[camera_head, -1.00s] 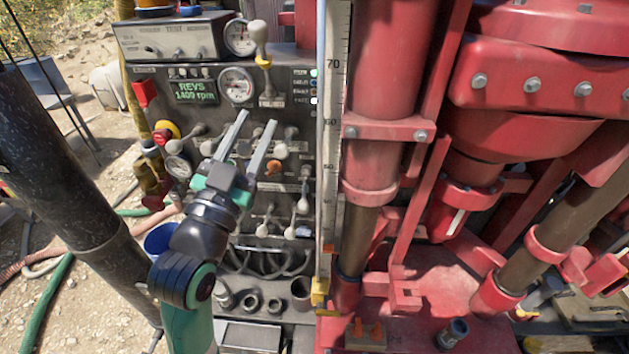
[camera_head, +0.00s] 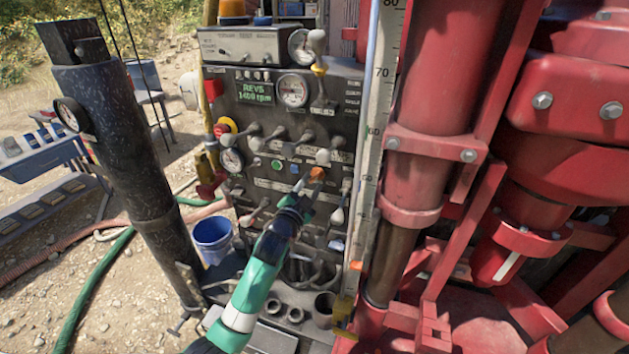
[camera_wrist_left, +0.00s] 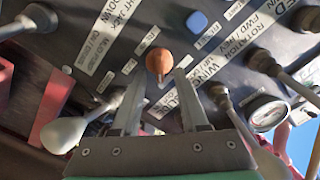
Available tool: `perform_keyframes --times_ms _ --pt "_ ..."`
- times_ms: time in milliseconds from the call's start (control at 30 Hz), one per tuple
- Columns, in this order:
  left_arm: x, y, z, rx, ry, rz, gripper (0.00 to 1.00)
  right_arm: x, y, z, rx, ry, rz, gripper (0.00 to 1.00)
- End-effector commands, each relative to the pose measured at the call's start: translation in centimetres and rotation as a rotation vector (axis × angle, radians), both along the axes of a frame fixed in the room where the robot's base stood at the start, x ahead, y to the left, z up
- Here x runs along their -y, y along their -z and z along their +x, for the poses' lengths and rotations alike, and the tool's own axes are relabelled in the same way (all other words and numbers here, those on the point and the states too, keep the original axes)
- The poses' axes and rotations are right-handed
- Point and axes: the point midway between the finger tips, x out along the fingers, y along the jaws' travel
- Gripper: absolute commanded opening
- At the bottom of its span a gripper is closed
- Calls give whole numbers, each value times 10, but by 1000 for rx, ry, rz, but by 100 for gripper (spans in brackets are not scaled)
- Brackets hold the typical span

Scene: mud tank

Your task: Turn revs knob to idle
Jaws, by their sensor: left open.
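The orange round knob (camera_head: 317,173), which I take to be the revs knob, sits on the dark control panel (camera_head: 262,183). It also shows in the left wrist view (camera_wrist_left: 159,61). The panel's green display (camera_head: 255,92) reads REVS 1400 rpm. My left gripper (camera_head: 308,183) is open, its fingers pointing at the panel. In the left wrist view the knob appears between the two fingertips (camera_wrist_left: 160,76), with a gap on each side. I cannot tell how deep the fingers reach around it. My right gripper is not in view.
In the left wrist view a pale lever knob (camera_wrist_left: 66,134) is close beside the fingers. A red drill mast (camera_head: 420,150) stands right. A blue bucket (camera_head: 212,240) sits lower left.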

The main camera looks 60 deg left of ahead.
Motion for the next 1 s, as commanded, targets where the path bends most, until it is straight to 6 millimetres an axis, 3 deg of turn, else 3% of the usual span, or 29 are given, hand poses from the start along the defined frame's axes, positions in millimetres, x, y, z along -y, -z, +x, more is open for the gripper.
perform_keyframes --times_ms 200,500,733,1000 --pt "-15 0 17 0 0 0 44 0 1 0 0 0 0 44" --pt "-17 0 19 1 1 0 44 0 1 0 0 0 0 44" --pt "-16 0 19 1 1 0 2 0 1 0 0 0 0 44" --pt "-16 0 19 1 1 0 0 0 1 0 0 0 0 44"
